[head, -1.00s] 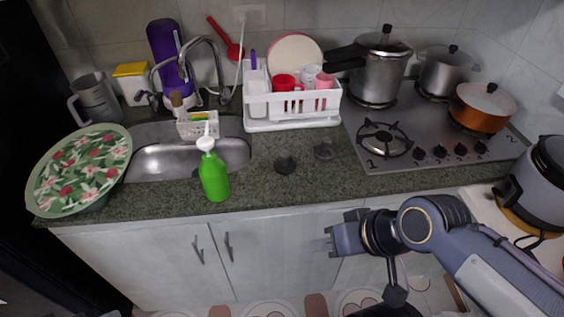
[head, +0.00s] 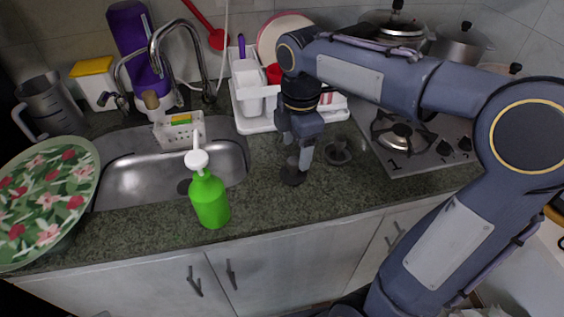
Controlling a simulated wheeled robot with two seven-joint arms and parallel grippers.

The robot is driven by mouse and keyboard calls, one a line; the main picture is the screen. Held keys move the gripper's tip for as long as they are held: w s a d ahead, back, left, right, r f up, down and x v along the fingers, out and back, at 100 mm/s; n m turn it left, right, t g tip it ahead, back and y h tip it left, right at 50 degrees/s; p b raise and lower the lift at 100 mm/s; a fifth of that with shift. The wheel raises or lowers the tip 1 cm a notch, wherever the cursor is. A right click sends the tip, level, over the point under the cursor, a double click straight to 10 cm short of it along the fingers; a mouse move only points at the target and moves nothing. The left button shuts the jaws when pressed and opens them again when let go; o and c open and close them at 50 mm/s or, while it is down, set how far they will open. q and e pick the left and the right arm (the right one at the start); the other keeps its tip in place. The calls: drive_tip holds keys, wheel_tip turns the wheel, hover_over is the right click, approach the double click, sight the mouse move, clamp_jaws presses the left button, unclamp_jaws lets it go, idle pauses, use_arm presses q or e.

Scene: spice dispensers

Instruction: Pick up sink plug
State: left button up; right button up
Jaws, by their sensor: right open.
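Two small dark round pieces lie on the green-grey counter right of the sink; both look like plugs with a raised middle. The nearer dark plug (head: 293,174) is directly under my right gripper (head: 296,150), which points down with its fingers open. The fingertips are at or just above its knob and partly hide it; I cannot tell whether they touch it. The other dark plug (head: 338,153) lies to the right, clear of the gripper. My left gripper is not in view.
A green soap bottle (head: 210,200) stands left of the gripper by the steel sink (head: 130,185). A white dish rack (head: 250,122) is behind, partly hidden by my arm. The stove (head: 425,150) is to the right. The front counter between bottle and plug is clear.

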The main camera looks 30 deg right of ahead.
sight(294, 160)
drive_tip(key=shift+w+f+n, duration=0.35)
drive_tip(key=shift+w+n, duration=0.05)
drive_tip(key=shift+w, duration=0.25)
drive_tip(key=shift+f, duration=0.3)
drive_tip(key=f, duration=0.6)
drive_tip(key=shift+s+f+b, duration=0.2)
drive_tip(key=shift+f+b, duration=0.15)
drive_tip(key=shift+f, duration=0.05)
drive_tip(key=c, duration=0.6)
drive_tip(key=shift+r, duration=0.1)
drive_tip(key=shift+c, duration=0.2)
